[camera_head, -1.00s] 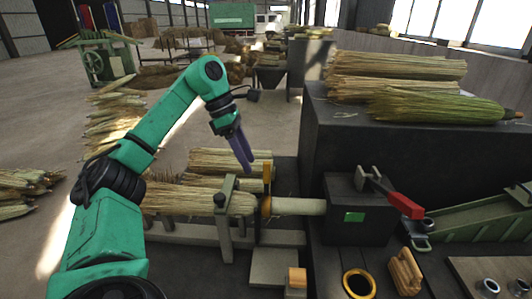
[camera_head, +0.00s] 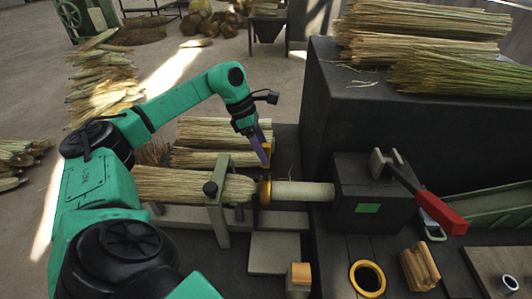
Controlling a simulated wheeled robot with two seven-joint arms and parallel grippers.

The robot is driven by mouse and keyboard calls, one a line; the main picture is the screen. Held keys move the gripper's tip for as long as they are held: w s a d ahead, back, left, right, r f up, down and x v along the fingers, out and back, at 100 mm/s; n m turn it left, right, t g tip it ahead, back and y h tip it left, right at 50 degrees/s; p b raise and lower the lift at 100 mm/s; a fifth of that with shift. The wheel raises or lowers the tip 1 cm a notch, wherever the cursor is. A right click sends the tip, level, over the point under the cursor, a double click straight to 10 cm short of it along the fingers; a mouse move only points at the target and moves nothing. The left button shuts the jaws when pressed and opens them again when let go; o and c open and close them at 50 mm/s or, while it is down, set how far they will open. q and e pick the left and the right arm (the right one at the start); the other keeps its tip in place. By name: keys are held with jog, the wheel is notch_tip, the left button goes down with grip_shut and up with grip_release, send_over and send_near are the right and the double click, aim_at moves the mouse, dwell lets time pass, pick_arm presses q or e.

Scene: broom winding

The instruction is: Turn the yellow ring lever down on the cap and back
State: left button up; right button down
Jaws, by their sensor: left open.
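The yellow ring (camera_head: 265,190) sits around the neck between a straw broom bundle (camera_head: 180,186) and a pale cylinder (camera_head: 303,191). Its lever (camera_head: 269,148) stands up from the ring. My left gripper (camera_head: 264,154) comes down from above with dark purple fingers at the lever's upper part. The fingers overlap the lever in the picture, and I cannot tell whether they touch it. The gripper is open. I cannot make out the cap as a separate part. My right gripper is not in view.
A grey clamp post (camera_head: 218,205) stands left of the ring. A black box (camera_head: 365,195) with a red-handled lever (camera_head: 441,214) is at right. A loose yellow-rimmed ring (camera_head: 368,279) and a wooden block (camera_head: 419,267) lie in front. Straw bundles (camera_head: 425,35) lie on the dark block behind.

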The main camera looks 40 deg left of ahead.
pick_arm(q)
jog(key=shift+d+f, duration=0.3)
jog(key=shift+f, duration=0.2)
jog(key=shift+s+d+f, duration=0.1)
jog(key=shift+d+f, duration=0.05)
jog(key=shift+d, duration=0.15)
jog(key=shift+a, duration=0.15)
grip_shut()
dwell(0.6)
